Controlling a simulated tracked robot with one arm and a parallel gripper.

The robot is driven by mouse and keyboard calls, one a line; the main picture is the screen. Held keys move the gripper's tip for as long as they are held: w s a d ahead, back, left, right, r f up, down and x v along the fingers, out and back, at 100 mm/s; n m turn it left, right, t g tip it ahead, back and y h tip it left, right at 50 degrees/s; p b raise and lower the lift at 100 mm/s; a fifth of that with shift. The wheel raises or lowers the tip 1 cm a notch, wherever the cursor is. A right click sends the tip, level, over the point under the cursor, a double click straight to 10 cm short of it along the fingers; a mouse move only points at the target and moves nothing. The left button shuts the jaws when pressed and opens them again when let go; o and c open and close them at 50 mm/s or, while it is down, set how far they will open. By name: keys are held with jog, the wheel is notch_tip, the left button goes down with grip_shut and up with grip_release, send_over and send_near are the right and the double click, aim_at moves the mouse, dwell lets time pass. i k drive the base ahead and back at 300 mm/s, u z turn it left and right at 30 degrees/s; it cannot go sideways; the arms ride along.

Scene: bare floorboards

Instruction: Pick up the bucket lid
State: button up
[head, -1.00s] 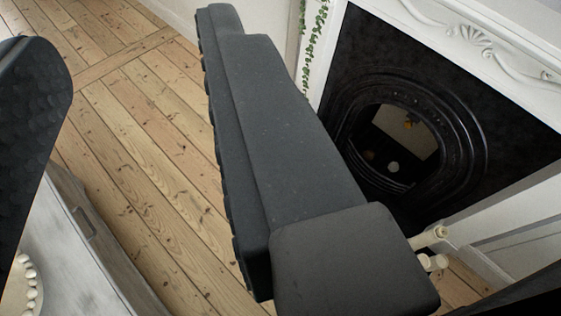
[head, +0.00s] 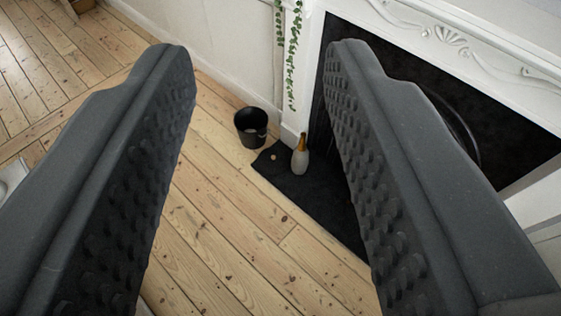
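My gripper (head: 259,52) is open and empty, with its two dark grey, studded fingers spread wide across the view. A black bucket (head: 249,134) stands upright on the floorboards beyond the fingers, seen in the gap between them, by the white wall. Its top looks open. I cannot make out a separate bucket lid.
A dark hearth slab (head: 322,208) lies right of the bucket. On it are a bottle (head: 299,160) with a gold top and a small round tan thing (head: 274,157). Ivy (head: 292,62) hangs by the white fireplace surround (head: 455,42). Floorboards (head: 215,225) between the fingers are clear.

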aim_at(271, 160)
jog(key=z, duration=0.05)
jog(key=i, duration=1)
jog(key=u, duration=0.05)
